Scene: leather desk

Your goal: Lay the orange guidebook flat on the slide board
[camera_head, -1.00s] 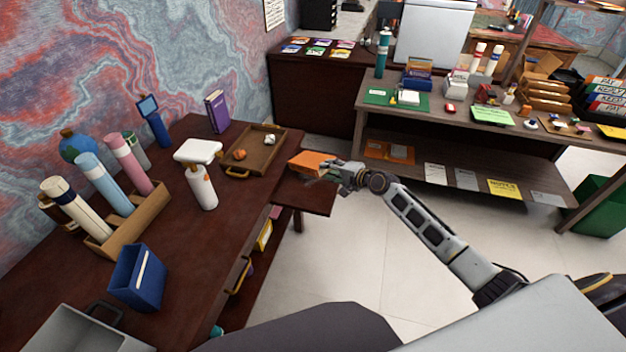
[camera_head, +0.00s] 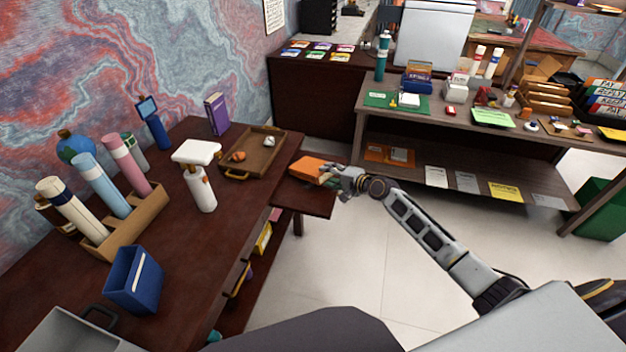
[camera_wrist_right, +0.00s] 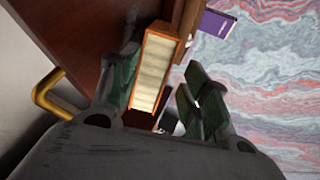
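The orange guidebook (camera_head: 306,167) lies flat, or nearly so, at the far part of the dark slide board (camera_head: 304,199), which juts from the desk's right side. My right gripper (camera_head: 337,182) is just right of the book. In the right wrist view the book's pale page edge (camera_wrist_right: 153,72) faces the camera between my right gripper's green-padded fingers (camera_wrist_right: 163,75). The fingers are spread: the left one is close by the book, and a gap shows between the book and the right one. My left gripper is not in view.
On the desk, a wooden tray (camera_head: 267,165) with small items stands left of the book. A white-topped bottle-like object (camera_head: 201,185), purple book (camera_head: 217,114), tube rack (camera_head: 130,225) and blue holder (camera_head: 134,280) stand further left. Open floor lies right of the board.

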